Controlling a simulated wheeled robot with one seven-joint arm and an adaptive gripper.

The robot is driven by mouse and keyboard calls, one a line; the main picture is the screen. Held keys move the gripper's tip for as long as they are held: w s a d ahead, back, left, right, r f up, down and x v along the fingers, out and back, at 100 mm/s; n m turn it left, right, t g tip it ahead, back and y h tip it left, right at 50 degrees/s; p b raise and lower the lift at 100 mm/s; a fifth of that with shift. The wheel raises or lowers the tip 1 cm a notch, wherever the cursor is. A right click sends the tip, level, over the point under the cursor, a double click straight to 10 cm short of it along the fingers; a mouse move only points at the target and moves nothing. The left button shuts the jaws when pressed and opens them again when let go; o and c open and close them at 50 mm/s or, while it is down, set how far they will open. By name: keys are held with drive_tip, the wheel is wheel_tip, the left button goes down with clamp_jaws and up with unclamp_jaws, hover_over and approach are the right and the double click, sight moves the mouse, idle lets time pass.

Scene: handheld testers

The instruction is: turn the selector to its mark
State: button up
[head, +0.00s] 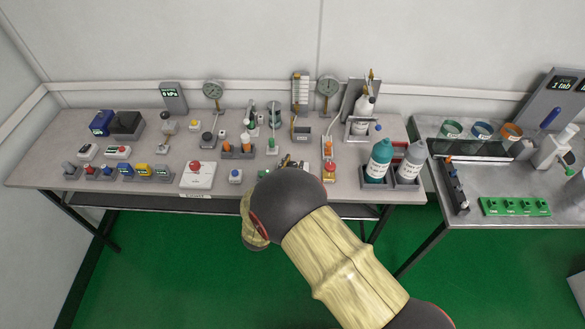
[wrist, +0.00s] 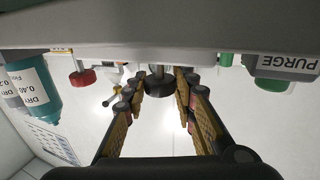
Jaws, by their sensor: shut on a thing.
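A dark round knob (wrist: 160,78), which looks like the selector, sits between the fingertips of my gripper (wrist: 160,88) in the wrist view. The fingers are on either side of it and shut on it. Its pointer and mark cannot be made out. In the head view my arm covers most of the gripper; only dark finger parts (head: 287,162) show at the front middle of the bench, and the selector is hidden there.
The grey bench (head: 130,187) holds several testers. The teal bottle (head: 379,158) and grey bottle (head: 410,162) stand right of my gripper; a white box with a red button (head: 196,172) stands left. The wrist view shows a red knob (wrist: 82,77) and a PURGE box (wrist: 288,65) nearby.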

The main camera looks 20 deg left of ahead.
drive_tip(key=shift+a+m+g+h, duration=0.1)
drive_tip(key=shift+m+g+h, duration=0.25)
drive_tip(key=shift+m+h, duration=0.7)
drive_tip(key=shift+m+g+h, duration=0.35)
drive_tip(key=shift+m+h, duration=0.2)
drive_tip(key=shift+h, duration=0.9)
drive_tip(key=shift+r+h, duration=0.1)
drive_tip(key=shift+h, duration=0.2)
drive_tip(key=o, duration=1.1)
drive_tip(key=shift+w, duration=0.1)
drive_tip(key=v, duration=1.2)
